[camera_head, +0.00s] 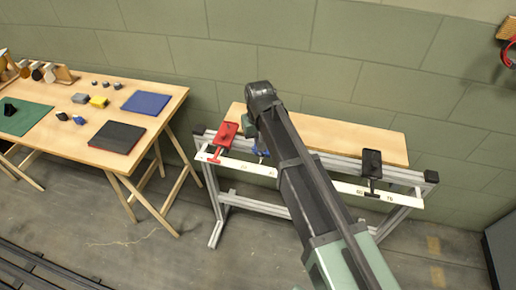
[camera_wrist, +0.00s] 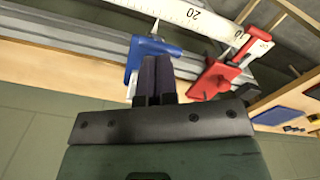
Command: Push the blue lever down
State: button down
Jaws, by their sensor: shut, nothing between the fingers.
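The blue lever (camera_wrist: 148,47) is mounted on the metal rail frame near the white ruled strip. In the wrist view it is just beyond and to the left of my fingertips, partly covered by them; I cannot tell whether they touch. In the head view only a small part of the blue lever (camera_head: 259,153) shows, with my arm hiding the rest. My gripper (camera_wrist: 158,63) is shut and empty, its two dark fingers side by side, pointing at the blue lever. In the head view my arm largely hides the fingers.
A red lever (camera_wrist: 214,79) is close on the right of my fingers; it also shows in the head view (camera_head: 226,134). A black lever (camera_head: 372,163) is farther right on the frame. The wooden board (camera_head: 345,138) lies behind. A table (camera_head: 165,122) with mats and blocks stands left.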

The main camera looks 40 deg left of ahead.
jog(key=shift+f+b, duration=0.95)
dwell(0.3)
jog(key=shift+s, duration=0.1)
jog(key=shift+s+d+f, duration=0.1)
jog(key=shift+s+f, duration=0.1)
jog(key=shift+r, duration=0.15)
notch_tip(320, 180, up, 9)
jog(key=p, duration=0.8)
jog(key=shift+p, duration=0.3)
